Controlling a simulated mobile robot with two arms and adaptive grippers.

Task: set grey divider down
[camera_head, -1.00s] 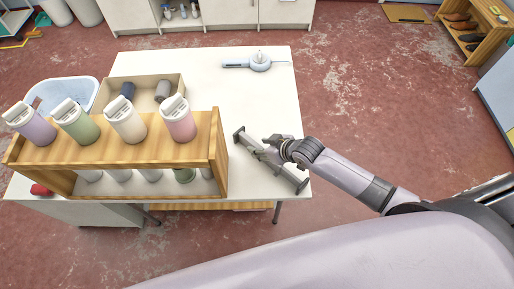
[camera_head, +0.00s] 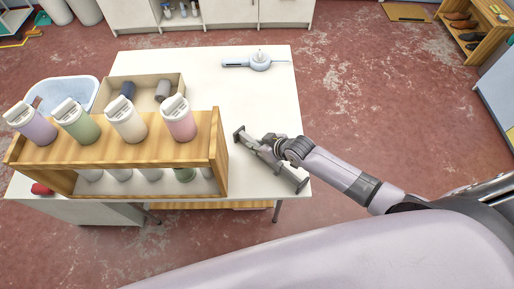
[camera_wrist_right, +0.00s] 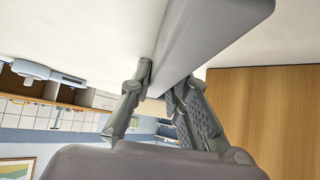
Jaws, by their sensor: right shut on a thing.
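The grey divider (camera_head: 289,176) is a long narrow bar with wider end pieces. In the head view it lies slantwise at the right part of the white table, right of the wooden rack. My right gripper (camera_head: 270,146) is shut on it near its middle. In the right wrist view the divider (camera_wrist_right: 208,38) runs between the two fingers (camera_wrist_right: 163,92). I cannot tell whether its underside touches the table top. My left gripper is not in view.
The white table (camera_head: 225,82) has free room behind the divider. The wooden rack (camera_head: 219,160) with several pastel bottles stands close on the left. A light-blue device (camera_head: 260,62) lies at the back, and a cardboard box (camera_head: 150,85) stands behind the rack.

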